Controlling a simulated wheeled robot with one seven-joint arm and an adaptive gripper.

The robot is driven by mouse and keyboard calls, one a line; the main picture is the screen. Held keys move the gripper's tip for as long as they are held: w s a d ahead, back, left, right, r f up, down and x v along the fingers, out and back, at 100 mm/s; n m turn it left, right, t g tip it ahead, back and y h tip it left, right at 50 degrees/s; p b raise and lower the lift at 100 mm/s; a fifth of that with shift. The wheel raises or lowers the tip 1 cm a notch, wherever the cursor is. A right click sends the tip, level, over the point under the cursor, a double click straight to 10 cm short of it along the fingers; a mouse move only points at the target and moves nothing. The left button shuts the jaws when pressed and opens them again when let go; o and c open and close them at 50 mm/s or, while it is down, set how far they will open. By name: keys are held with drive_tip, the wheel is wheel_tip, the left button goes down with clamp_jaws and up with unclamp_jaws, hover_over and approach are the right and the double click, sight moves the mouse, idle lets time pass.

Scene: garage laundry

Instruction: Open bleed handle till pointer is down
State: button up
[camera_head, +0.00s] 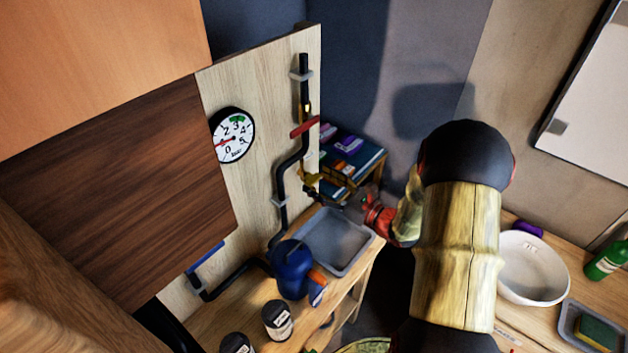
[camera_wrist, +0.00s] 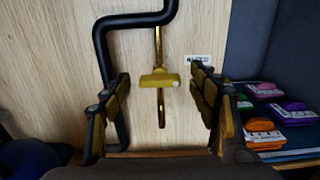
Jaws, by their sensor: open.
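The bleed handle is a brass crosspiece (camera_wrist: 158,80) on a thin brass stem against the wood panel, beside a small label (camera_wrist: 198,59). In the head view, the brass bleed fitting (camera_head: 312,180) is small and partly hidden near my gripper (camera_head: 318,196). In the wrist view, my gripper (camera_wrist: 160,100) is open, with one finger on each side of the bleed handle and visible gaps between; contact does not show. The round white gauge (camera_head: 232,135) has a green zone at the top and a red pointer directed left and slightly down, on the low side.
A black pipe (camera_head: 284,182) with a red lever (camera_head: 304,127) runs along the panel. Below are a grey tray (camera_head: 340,241), a blue jug (camera_head: 291,270) and a dark jar (camera_head: 277,320). A shelf with colored packs (camera_wrist: 265,125) is at the right.

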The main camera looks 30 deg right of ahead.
sight(312, 179)
drive_tip(key=shift+x, duration=1.25)
drive_tip(key=shift+c, duration=1.1)
drive_tip(key=c, duration=1)
